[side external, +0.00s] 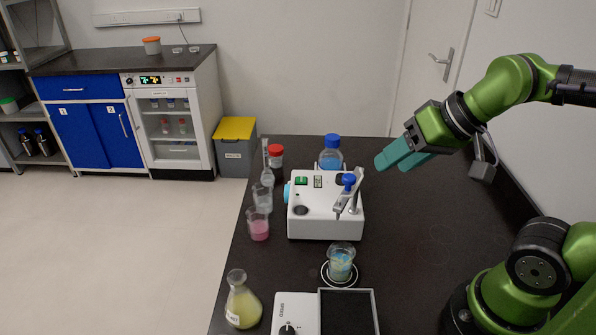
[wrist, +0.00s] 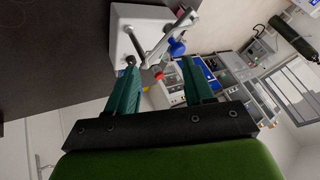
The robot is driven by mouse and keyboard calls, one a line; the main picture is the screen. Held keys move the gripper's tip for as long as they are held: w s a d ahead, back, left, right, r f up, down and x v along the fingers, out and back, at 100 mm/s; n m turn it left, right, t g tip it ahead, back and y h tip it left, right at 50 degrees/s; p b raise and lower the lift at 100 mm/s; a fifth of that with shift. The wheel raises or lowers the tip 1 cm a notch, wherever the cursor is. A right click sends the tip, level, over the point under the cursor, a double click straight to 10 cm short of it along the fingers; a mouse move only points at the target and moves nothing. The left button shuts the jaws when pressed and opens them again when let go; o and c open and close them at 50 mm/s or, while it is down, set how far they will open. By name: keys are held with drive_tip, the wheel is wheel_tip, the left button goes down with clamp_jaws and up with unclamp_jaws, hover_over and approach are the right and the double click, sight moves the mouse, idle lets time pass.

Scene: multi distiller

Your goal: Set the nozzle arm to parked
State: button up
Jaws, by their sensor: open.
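The distiller is a white box (side external: 328,222) on the black bench in the side external view. Its nozzle arm (side external: 343,201) is a grey metal arm with a blue knob (side external: 349,180), at the right part of the box top. My gripper (side external: 391,160) has teal fingers and hangs in the air to the right of the distiller, above bench height. It is open and empty, apart from the nozzle arm. In the wrist view the white box (wrist: 122,22) and the nozzle arm (wrist: 160,32) with its blue knob (wrist: 176,47) show beyond the fingertips (wrist: 165,75).
A blue-capped bottle (side external: 331,155) stands behind the distiller. Beakers, one with pink liquid (side external: 259,227), stand left of it. A beaker of blue liquid (side external: 341,262) stands in front, near a flask of yellow liquid (side external: 242,305). The bench (side external: 430,215) is clear to the right.

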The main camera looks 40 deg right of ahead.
drive_tip(key=w, duration=0.1)
drive_tip(key=n+g+h, duration=0.1)
drive_tip(key=g+h, duration=0.1)
drive_tip(key=g, duration=0.5)
hover_over(301, 179)
wheel_tip(301, 179, down, 10)
drive_tip(key=shift+f, duration=0.1)
wheel_tip(301, 179, down, 5)
drive_tip(key=shift+s+f, duration=0.1)
drive_tip(key=shift+f, duration=0.75)
